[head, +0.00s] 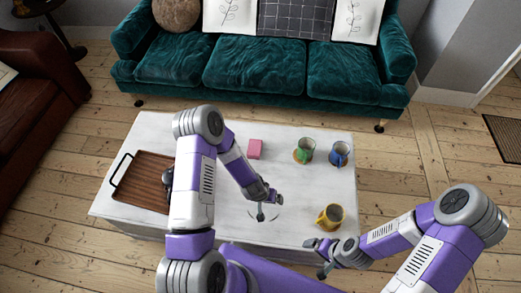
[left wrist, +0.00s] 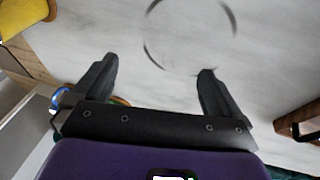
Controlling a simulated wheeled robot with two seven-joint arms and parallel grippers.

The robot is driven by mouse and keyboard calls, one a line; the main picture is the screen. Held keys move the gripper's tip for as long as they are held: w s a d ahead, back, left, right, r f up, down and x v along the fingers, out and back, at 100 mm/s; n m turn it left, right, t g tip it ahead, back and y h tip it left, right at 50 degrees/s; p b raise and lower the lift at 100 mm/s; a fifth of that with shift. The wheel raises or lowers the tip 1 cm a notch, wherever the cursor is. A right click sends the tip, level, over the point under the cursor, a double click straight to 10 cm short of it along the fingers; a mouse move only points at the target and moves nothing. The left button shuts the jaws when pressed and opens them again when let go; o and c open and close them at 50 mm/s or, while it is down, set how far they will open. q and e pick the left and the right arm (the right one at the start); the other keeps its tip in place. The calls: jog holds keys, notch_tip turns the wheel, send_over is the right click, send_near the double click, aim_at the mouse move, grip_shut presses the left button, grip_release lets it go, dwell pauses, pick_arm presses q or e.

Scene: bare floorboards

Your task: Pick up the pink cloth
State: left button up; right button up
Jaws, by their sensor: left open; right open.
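The pink cloth (head: 254,149) is a small folded square. It lies flat on the white coffee table (head: 270,134), toward the sofa side. My left gripper (head: 267,207) is over the table on the near side of the cloth, apart from it. In the left wrist view, its two black fingers (left wrist: 158,88) are spread with nothing between them, above the bare tabletop. The cloth cannot be made out in that view. My right gripper (head: 318,256) is open and empty near the table's front right edge, away from the cloth.
A green mug (head: 304,150) and a blue mug (head: 339,153) stand on coasters right of the cloth. A yellow mug (head: 330,217) is at the front right. A wooden tray (head: 147,179) lies left, partly behind my left arm. A teal sofa (head: 254,67) stands behind.

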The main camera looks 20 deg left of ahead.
pick_arm(q)
jog(key=w+a+f+t+y, duration=0.1)
jog(key=w+a, duration=0.3)
jog(key=w, duration=0.2)
jog(key=w+a+f+y, duration=0.1)
jog(key=w+a, duration=0.2)
jog(key=w, duration=0.4)
jog(key=y+b, duration=0.1)
jog(key=b, duration=0.1)
send_near(254, 148)
jog(key=shift+w+d+f+n, duration=0.2)
jog(key=shift+f+n, duration=0.1)
jog(key=shift+f, duration=0.35)
jog(key=shift+w+a+f, duration=0.1)
jog(key=shift+w+f, duration=0.05)
jog(key=shift+b+x, duration=1.75)
jog(key=shift+x, duration=1.75)
jog(key=shift+w+a, duration=0.15)
jog(key=shift+f+b, duration=0.15)
jog(key=shift+b, duration=0.55)
